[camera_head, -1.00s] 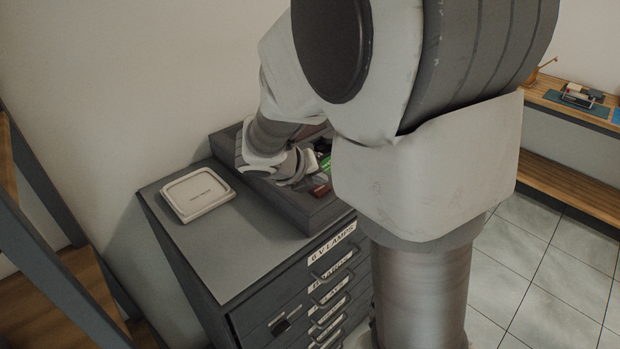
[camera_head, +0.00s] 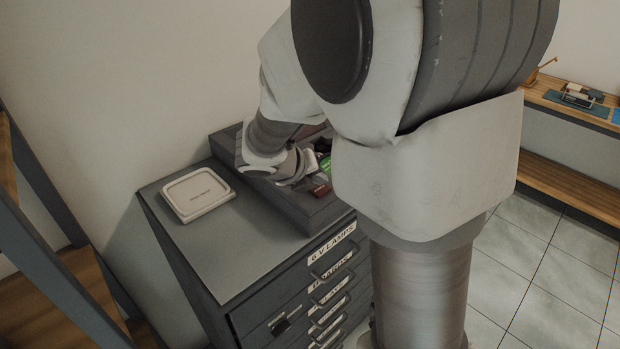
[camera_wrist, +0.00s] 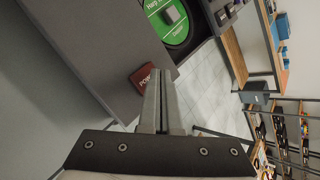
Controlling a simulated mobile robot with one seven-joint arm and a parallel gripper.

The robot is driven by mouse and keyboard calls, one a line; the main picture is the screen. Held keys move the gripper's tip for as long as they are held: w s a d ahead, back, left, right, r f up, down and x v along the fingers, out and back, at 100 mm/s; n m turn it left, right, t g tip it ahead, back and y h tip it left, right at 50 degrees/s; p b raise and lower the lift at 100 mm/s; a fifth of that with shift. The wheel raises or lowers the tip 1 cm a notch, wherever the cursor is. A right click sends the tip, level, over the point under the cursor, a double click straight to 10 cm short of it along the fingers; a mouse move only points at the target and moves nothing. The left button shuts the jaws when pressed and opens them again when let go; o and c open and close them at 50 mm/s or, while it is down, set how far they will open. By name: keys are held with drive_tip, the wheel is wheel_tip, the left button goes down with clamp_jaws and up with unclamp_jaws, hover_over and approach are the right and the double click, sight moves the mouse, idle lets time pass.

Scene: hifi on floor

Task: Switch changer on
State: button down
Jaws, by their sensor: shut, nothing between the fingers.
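The changer (camera_head: 288,203) is a dark grey box on top of a drawer cabinet. It also fills the upper left of the wrist view (camera_wrist: 85,40). A green disc (camera_wrist: 172,22) lies in its round recess, and part of the green shows in the head view (camera_head: 325,164). A dark red block (camera_wrist: 142,78), with lettering that seems to begin "PO", sits at its edge; it also shows in the head view (camera_head: 320,191). My gripper (camera_wrist: 159,76) is shut and empty, its tips right beside the red block. I cannot tell whether they touch. My arm hides part of the changer in the head view.
A white lidded box (camera_head: 197,194) lies on the cabinet top (camera_head: 225,250), left of the changer. Labelled drawers (camera_head: 330,275) face front. A wooden bench (camera_head: 570,100) stands at the right, a shelf frame (camera_head: 45,215) at the left. Tiled floor (camera_head: 560,265) is clear.

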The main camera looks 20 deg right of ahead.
sight(318, 192)
drive_tip(key=shift+f, duration=0.1)
drive_tip(key=shift+f, duration=0.5)
idle(0.5)
drive_tip(key=shift+r+p, duration=0.5)
drive_tip(key=shift+r, duration=0.1)
wheel_tip(318, 192, up, 6)
drive_tip(key=p, duration=0.6)
drive_tip(key=shift+p, duration=0.35)
